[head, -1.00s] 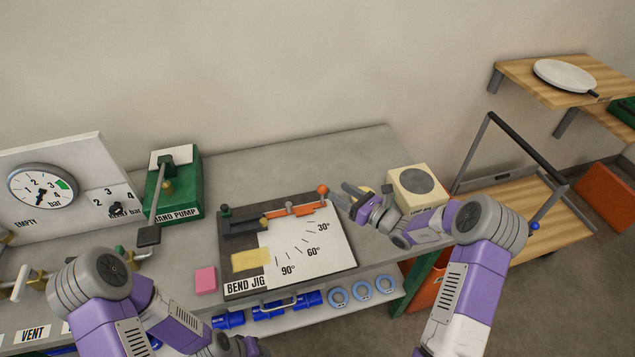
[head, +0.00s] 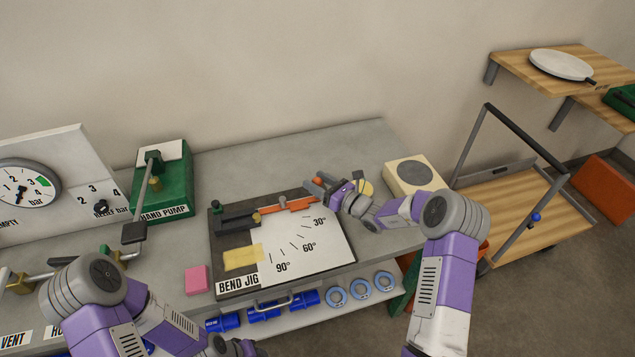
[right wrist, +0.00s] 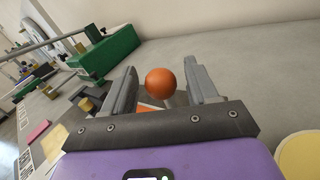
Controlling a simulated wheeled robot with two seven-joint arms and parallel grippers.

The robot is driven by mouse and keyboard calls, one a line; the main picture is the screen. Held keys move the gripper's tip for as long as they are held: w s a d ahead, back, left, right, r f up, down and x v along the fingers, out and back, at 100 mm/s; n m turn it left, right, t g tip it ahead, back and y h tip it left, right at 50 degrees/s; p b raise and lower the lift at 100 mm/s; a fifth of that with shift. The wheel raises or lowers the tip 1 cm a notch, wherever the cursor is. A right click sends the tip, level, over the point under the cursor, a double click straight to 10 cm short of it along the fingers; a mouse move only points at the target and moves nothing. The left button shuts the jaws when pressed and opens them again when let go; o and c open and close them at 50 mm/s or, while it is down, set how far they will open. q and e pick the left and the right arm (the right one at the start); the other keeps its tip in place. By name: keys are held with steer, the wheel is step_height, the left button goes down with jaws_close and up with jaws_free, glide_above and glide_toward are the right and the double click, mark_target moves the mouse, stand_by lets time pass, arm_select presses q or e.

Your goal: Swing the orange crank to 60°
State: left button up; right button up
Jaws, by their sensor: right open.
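The orange crank (head: 290,206) lies along the far edge of the bend jig (head: 318,262), pointing right, short of the 30° mark. Its ball knob (right wrist: 161,82) is orange and stands between the two fingers of my right gripper (right wrist: 164,85) in the right wrist view. The fingers are apart, with a gap on each side of the knob. In the head view my right gripper (head: 318,186) is at the crank's right end and partly hides the knob. My left arm comes in at lower left; its gripper does not show clearly.
A pink block (head: 197,279) and a yellow note (head: 242,258) lie at the jig's left side. The green hand pump (head: 172,190) stands to the left. A cream box (head: 411,177) stands right of my right gripper. The bench behind the jig is clear.

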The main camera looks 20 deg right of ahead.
steer(key=shift+w, duration=0.1)
jaws_close()
stand_by(0.3)
steer(key=shift+a, duration=0.15)
